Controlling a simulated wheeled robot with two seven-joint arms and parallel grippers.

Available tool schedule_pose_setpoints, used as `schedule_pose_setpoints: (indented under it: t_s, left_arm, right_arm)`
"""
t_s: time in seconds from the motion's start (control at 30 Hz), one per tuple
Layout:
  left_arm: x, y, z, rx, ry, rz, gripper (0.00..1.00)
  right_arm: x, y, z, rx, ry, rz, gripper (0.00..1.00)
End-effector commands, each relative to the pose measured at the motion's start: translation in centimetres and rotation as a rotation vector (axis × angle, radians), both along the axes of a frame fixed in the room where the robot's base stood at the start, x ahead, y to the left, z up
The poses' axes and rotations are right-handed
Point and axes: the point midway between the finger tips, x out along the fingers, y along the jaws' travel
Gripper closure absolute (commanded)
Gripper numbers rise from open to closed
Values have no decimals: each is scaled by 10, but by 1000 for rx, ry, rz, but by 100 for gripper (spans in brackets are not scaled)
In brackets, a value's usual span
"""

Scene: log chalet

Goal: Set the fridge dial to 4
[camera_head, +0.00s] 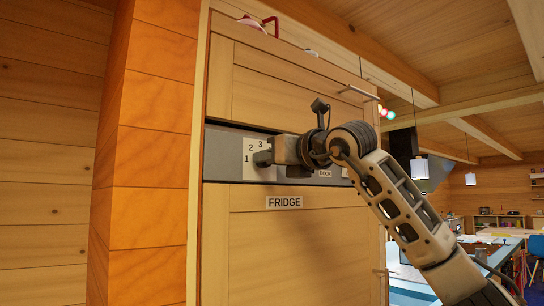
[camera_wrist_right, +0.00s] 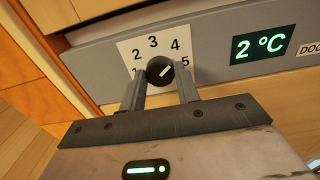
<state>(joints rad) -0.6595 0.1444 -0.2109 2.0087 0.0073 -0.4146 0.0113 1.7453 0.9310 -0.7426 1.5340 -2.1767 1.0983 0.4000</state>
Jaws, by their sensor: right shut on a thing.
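The fridge dial (camera_wrist_right: 160,70) is a round black knob with a white line, on a white plate (camera_wrist_right: 127,48) numbered 1 to 5. In the right wrist view the line points up and right, toward the side of 4 and 5; I cannot tell exactly which number it meets. My right gripper (camera_wrist_right: 161,88) is shut on the dial, one finger on each side. In the head view my right gripper (camera_head: 263,158) covers the knob and part of the plate (camera_head: 252,146). My left gripper is not in view.
A green display (camera_wrist_right: 262,46) right of the dial reads 2 °C. The grey control panel (camera_head: 228,150) runs above the door with the FRIDGE label (camera_head: 284,202). A wooden pillar (camera_head: 148,150) stands close on the left. A bar handle (camera_head: 360,92) sticks out above the panel.

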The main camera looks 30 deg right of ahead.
Motion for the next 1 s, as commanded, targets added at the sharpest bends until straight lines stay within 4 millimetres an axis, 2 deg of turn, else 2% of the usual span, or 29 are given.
schedule_pose_setpoints:
  t_s: [0.3,0.77,0.8,0.87,1.0]
  left_arm:
    - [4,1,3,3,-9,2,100]
    - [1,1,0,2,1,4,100]
    - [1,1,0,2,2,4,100]
    - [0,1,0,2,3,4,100]
    - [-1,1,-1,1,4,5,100]
  right_arm:
    - [0,0,1,-106,-9,0,91]
    - [-1,0,1,-120,-11,0,91]
    - [-1,0,1,-120,-11,0,65]
    - [-1,0,1,-120,-11,0,49]
    - [0,0,1,-119,-11,0,46]
